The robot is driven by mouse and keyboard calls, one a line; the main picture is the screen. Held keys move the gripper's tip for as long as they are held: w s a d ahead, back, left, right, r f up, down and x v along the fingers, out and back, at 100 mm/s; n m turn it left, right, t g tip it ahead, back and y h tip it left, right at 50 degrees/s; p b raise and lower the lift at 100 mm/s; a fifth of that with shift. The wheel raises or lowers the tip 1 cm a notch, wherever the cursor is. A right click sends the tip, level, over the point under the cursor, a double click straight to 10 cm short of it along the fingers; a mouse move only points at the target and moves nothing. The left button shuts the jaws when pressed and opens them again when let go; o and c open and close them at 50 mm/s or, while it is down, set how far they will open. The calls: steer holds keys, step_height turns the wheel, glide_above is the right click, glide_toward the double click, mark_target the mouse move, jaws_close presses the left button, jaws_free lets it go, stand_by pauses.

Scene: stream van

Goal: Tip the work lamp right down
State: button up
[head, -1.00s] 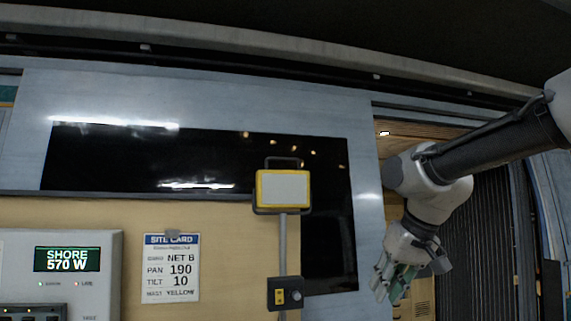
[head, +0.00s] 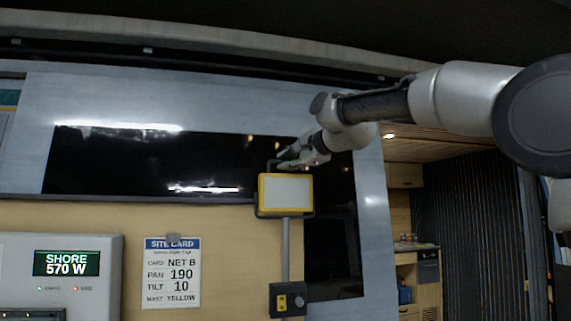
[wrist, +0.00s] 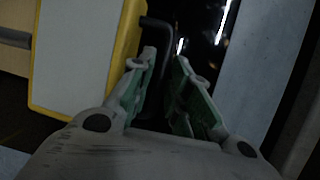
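The work lamp (head: 286,193) has a yellow frame and a pale grey face. It sits upright on a grey pole (head: 285,250), with its face toward the head camera. A dark handle (head: 271,164) rises from its top. My gripper (head: 285,160) is at the top of the lamp, beside the handle. In the wrist view, the lamp (wrist: 78,50) fills the left side. My gripper (wrist: 166,62) has its green-padded fingers apart there. The dark handle (wrist: 155,22) passes behind or between them; contact cannot be told.
A black control box (head: 288,300) with a yellow switch plate is on the pole. A shore power unit (head: 66,263) shows 570 W at left. A dark glossy panel (head: 150,165) is behind the lamp.

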steer(key=shift+x, duration=1)
jaws_close()
